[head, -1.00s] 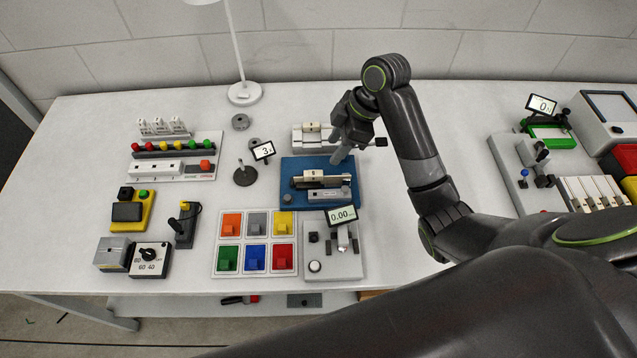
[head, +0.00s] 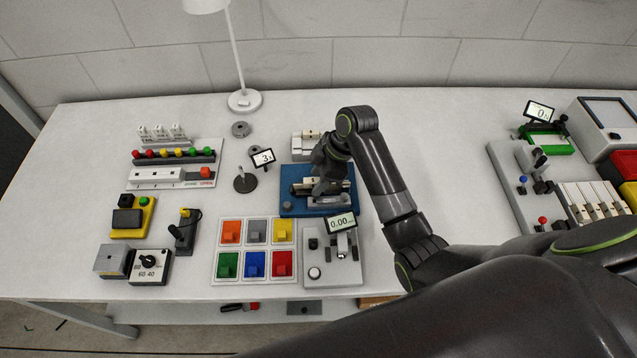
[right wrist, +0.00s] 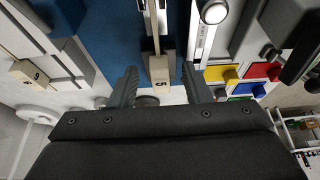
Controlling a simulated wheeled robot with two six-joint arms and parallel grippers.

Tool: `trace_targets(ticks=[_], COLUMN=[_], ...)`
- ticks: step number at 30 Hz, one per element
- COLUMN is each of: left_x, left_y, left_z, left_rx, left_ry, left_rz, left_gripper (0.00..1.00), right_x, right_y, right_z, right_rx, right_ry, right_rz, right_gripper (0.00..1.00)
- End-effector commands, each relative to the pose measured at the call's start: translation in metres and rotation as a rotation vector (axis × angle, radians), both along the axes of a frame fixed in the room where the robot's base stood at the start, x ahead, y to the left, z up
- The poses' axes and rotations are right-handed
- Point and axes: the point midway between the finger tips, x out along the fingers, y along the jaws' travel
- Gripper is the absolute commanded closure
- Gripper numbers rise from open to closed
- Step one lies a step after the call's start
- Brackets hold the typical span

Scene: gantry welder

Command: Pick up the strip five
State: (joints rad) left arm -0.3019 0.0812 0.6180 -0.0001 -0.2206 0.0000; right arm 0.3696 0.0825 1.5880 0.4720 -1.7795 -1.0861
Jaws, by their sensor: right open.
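Strip five (right wrist: 160,70) is a thin strip with a pale wooden tag end marked 5. In the right wrist view its tag lies between the two fingers of my right gripper (right wrist: 159,72), with gaps on both sides. The strip sits at the blue plate (right wrist: 103,35). In the head view my right gripper (head: 322,184) is low over the blue plate (head: 291,209) and hides part of the strip. The gripper is open and empty. My left gripper is not in view.
A second tagged strip (right wrist: 35,74) lies in a grey holder beside the plate. Coloured trays (head: 255,232) and a grey unit with a 0.00 display (head: 341,222) stand just in front. A lamp (head: 245,100) stands behind. The table right of my arm's elbow has clear room.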

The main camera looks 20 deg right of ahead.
Motion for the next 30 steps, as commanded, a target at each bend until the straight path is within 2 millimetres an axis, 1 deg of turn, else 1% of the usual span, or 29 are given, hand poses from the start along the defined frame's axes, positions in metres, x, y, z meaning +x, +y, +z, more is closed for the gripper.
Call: trace_targets(ticks=[2, 3, 12, 13, 20, 23, 26, 30], left_x=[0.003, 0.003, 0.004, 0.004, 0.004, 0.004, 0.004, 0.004], left_y=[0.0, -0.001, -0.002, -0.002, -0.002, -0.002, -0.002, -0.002], left_z=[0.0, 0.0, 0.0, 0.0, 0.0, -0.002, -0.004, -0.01], left_rx=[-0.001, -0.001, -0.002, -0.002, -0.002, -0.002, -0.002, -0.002], left_ry=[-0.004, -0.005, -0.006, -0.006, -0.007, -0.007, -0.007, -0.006], left_rz=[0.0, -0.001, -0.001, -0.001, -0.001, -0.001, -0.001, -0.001], left_gripper=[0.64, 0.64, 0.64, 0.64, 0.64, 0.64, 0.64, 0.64], right_x=[0.0, 0.0, 0.0, 0.0, 0.0, 0.001, 0.001, 0.001], right_y=[0.0, 0.0, 0.0, 0.0, 0.0, 0.0, -0.001, 0.0], right_z=[0.0, 0.0, 0.0, 0.0, 0.001, 0.007, 0.022, 0.052], right_rx=[0.0, 0.0, 0.0, 0.0, 0.0, 0.0, 0.0, -0.001], right_ry=[0.0, 0.0, 0.0, 0.0, 0.0, -0.002, -0.005, -0.007], right_rz=[0.0, 0.0, 0.0, 0.0, 0.0, 0.001, 0.001, 0.001], right_gripper=[0.56, 0.59, 0.98, 1.0, 1.0, 1.0, 1.0, 1.0])
